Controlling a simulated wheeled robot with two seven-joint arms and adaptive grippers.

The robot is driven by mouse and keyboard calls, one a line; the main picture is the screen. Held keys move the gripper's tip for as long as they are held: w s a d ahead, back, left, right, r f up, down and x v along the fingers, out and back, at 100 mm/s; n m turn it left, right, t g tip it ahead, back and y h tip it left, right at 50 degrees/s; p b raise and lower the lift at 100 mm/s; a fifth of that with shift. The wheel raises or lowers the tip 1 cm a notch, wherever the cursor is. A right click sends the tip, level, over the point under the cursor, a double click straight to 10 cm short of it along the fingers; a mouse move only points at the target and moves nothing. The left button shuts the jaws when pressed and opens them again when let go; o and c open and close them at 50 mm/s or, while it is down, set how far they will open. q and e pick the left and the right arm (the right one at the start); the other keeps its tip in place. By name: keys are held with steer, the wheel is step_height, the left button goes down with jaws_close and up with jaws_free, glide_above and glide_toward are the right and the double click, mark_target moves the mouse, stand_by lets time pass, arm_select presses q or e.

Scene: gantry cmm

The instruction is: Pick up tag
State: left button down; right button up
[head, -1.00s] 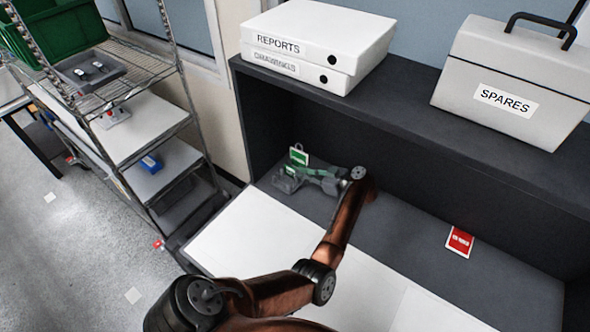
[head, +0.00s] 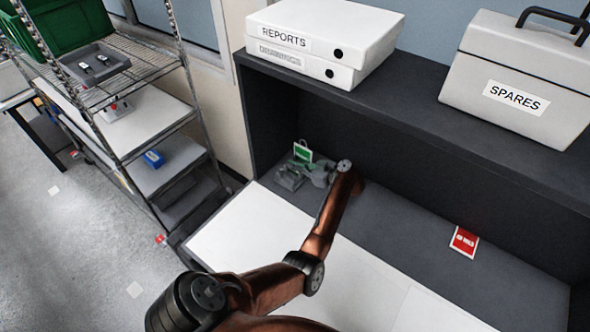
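A green tag (head: 303,152) with a white border and a small loop on top stands at the left end of the dark shelf recess. My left gripper (head: 291,178) is low over the recess floor, just in front of the green tag in the picture. Its fingers are small and overlap one another, so I cannot tell whether they are open or touch the tag. A red tag (head: 464,241) with white lettering lies on the dark surface to the right, well apart from the gripper. My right gripper is out of view.
White binders (head: 320,40) and a grey SPARES case (head: 515,85) stand on the dark upper shelf (head: 400,85) above the recess. A wire rack (head: 150,60) with a green bin (head: 60,22) stands at left.

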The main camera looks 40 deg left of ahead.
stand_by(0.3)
arm_select(q)
steer(key=shift+r, duration=0.3)
step_height(320, 180, up, 9)
steer(key=p, duration=0.3)
steer(key=shift+f, duration=0.2)
steer(key=shift+r, duration=0.4)
